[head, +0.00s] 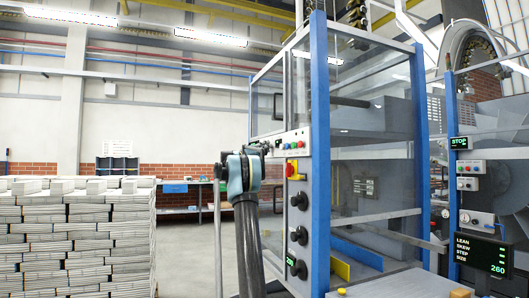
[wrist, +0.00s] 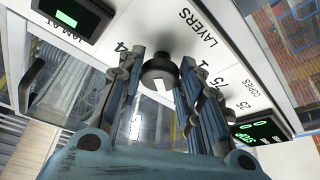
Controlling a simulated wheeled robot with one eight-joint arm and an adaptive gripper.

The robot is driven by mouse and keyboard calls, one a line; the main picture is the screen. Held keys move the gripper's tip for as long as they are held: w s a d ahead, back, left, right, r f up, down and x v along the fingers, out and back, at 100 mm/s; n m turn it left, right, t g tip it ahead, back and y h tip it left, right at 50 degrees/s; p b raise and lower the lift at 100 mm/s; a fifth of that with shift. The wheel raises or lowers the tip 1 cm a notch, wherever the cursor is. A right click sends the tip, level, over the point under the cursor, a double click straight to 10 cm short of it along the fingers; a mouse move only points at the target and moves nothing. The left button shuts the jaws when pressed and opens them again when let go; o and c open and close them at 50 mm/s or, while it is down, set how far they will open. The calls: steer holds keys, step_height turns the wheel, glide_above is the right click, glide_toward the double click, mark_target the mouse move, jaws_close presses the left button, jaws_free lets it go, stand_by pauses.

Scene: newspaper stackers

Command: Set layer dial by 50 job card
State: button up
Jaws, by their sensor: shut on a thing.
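The black layer dial (wrist: 160,75) with a white pointer mark is on a white panel in the wrist view, by the printed word LAYERS. The figures 4 and 1 are printed on either side of it. My gripper (wrist: 162,68) has its two fingers on either side of this knob and is shut on it. In the head view my gripper (head: 264,150) is at the left edge of the machine's control panel (head: 294,145), and its fingertips are hard to make out. I cannot make out a job card in either view.
Several black knobs (head: 298,235) line the machine front below a red-and-yellow switch (head: 291,169). Green displays (wrist: 75,14) flank the dial in the wrist view. Newspaper stacks (head: 75,240) stand at the left. A readout board (head: 483,254) shows 260 at the right.

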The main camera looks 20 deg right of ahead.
steer(key=shift+w, duration=0.1)
steer(key=o, duration=1.1)
steer(key=shift+w+f, duration=0.1)
steer(key=v, duration=1.2)
steer(key=shift+f, duration=0.1)
